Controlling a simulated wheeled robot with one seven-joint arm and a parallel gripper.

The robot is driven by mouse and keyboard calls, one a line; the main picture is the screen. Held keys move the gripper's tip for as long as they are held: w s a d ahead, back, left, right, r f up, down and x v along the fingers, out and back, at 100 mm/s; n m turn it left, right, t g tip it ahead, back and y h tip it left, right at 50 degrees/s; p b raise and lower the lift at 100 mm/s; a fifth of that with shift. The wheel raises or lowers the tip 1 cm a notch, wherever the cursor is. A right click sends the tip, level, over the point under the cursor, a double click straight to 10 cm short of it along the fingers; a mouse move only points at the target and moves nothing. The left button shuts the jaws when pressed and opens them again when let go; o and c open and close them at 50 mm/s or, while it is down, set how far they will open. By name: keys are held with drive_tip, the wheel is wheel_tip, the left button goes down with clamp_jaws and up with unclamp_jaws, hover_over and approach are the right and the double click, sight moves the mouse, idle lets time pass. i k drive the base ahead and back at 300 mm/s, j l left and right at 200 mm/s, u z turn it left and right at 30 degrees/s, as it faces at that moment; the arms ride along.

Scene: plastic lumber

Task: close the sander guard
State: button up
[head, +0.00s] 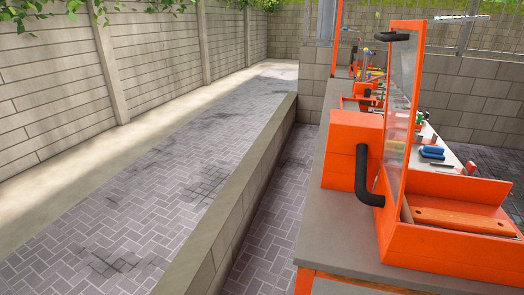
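The orange sander (352,150) stands on a grey bench at the right of the head view. Its guard (399,115) is a clear panel with an orange frame. The guard stands upright, swung up and open above the sander's tray. A black handle (392,37) sticks out to the left near the guard's top. The orange tray (415,245) below is uncovered and holds an orange piece (455,215). My gripper is not in view, so I cannot see how it stands relative to the guard.
The grey bench (332,205) runs back along the right with more orange machines and a blue object (432,151). A low block wall (235,210) runs left of the bench, with a narrow paved strip between. A wide paved path (150,215) lies clear beyond.

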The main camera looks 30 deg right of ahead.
sight(388, 159)
drive_tip(key=i+z, duration=0.35)
drive_tip(key=i+j+z, duration=0.1)
drive_tip(key=z, duration=0.25)
drive_tip(key=i+j+z, duration=0.2)
drive_tip(key=z, duration=0.2)
drive_tip(key=j, duration=0.1)
